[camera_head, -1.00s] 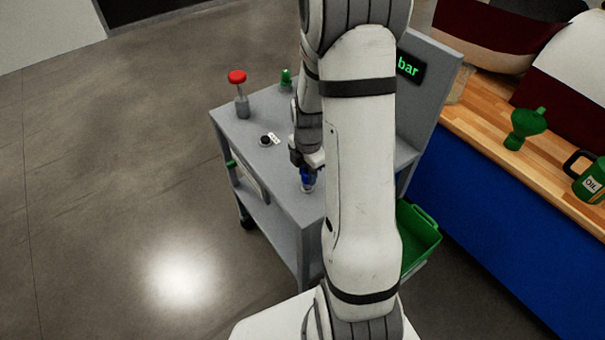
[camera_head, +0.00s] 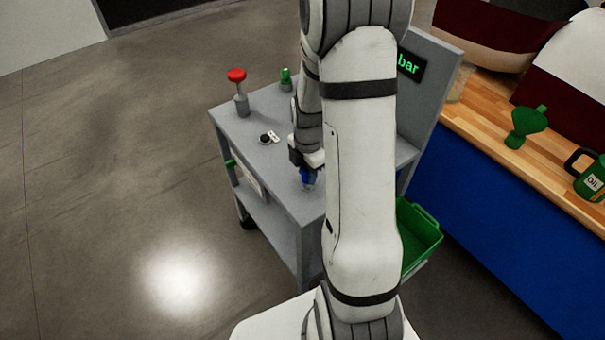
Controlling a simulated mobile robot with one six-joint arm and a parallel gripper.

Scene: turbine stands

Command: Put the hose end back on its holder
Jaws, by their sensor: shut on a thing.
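My gripper (camera_head: 308,167) is low over the grey cart's top (camera_head: 262,158), near its front right part. No hose can be made out.
On the cart stand a red-capped post (camera_head: 238,92), a green fitting (camera_head: 285,79) and a small black knob (camera_head: 265,139). A display panel (camera_head: 410,66) rises at its back right. A green bin (camera_head: 420,236) hangs beside it. A wooden bench (camera_head: 480,130) holds a green funnel (camera_head: 527,125) and an oil can (camera_head: 592,182).

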